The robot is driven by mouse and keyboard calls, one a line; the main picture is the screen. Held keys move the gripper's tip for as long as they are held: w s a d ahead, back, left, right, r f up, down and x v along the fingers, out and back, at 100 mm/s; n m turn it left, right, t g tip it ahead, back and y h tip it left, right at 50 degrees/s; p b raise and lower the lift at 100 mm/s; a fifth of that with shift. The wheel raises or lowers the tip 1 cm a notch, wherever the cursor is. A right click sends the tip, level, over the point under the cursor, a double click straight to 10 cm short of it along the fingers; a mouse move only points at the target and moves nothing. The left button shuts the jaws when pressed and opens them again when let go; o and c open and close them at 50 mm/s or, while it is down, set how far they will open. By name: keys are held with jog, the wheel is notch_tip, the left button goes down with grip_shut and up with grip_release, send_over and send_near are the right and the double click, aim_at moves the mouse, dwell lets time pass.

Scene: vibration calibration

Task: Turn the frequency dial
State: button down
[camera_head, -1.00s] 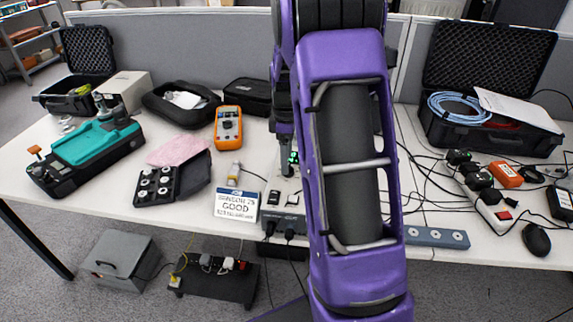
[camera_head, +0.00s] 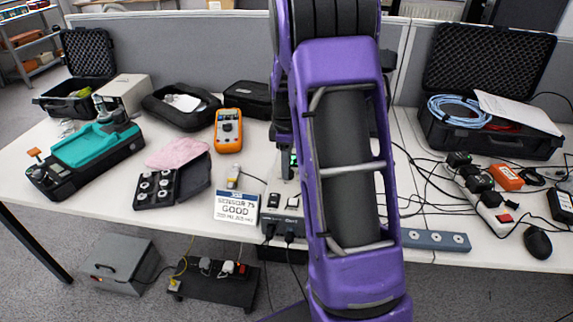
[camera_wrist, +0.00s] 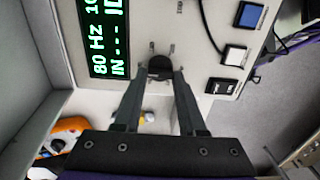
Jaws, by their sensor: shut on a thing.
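The frequency dial (camera_wrist: 160,67) is a small dark round knob on a pale panel in the wrist view. My gripper (camera_wrist: 160,76) is shut on the dial, with a fingertip on each side of it. A black display (camera_wrist: 104,38) left of the dial shows green text, with "80 Hz" legible. In the head view my purple arm hides the dial and most of the device; only a sliver of the green display (camera_head: 292,157) shows beside the arm.
A blue button (camera_wrist: 249,15), a white button (camera_wrist: 234,54) and a black switch (camera_wrist: 221,86) sit right of the dial. Cables and a power strip (camera_head: 493,210) lie right.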

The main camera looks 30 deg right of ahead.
jog(key=shift+m, duration=0.4)
jog(key=m+p, duration=0.2)
jog(key=m, duration=0.2)
jog(key=shift+w+d+r+m, duration=0.1)
jog(key=shift+m, duration=0.2)
jog(key=m+p, duration=0.1)
jog(key=m, duration=0.5)
jog(key=shift+d+p, duration=0.1)
jog(key=shift+p, duration=0.25)
jog(key=m+p, duration=0.1)
jog(key=m, duration=0.5)
jog(key=shift+d+m+p, duration=0.1)
jog(key=shift+m+p, duration=0.3)
jog(key=m+p, duration=0.1)
jog(key=m, duration=0.4)
jog(key=shift+d+m+p, duration=0.1)
jog(key=shift+m+p, duration=0.2)
jog(key=shift+p, duration=0.05)
jog(key=c, duration=0.5)
grip_release()
